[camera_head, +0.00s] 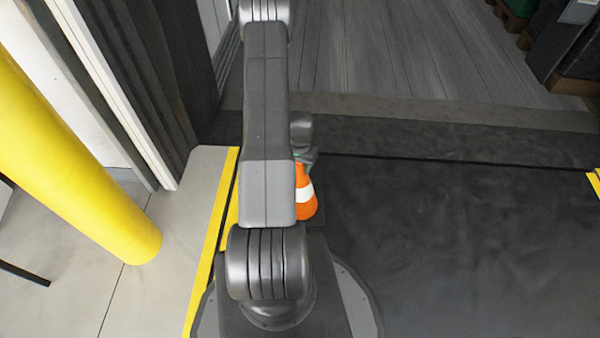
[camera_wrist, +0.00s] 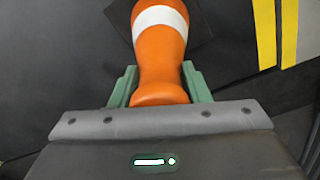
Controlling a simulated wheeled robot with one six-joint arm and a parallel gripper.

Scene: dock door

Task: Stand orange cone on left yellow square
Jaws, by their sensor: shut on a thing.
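The orange cone (camera_head: 306,207) with a white band shows just right of my arm in the head view, partly hidden by it. In the wrist view the cone (camera_wrist: 160,52) lies between the two green fingers of my gripper (camera_wrist: 160,88), which are shut on its narrow top end. In the head view my gripper (camera_head: 307,156) is partly hidden behind my arm. A yellow floor marking (camera_head: 231,226) shows left of my arm, apart from the cone; whether it is the left yellow square I cannot tell. Whether the cone's base touches the floor is unclear.
A long yellow edge line (camera_head: 207,268) runs along the left, beside pale concrete. A thick yellow post (camera_head: 75,170) stands further left. Dark floor (camera_head: 460,240) to the right is clear. A ridged trailer floor (camera_head: 400,50) lies beyond.

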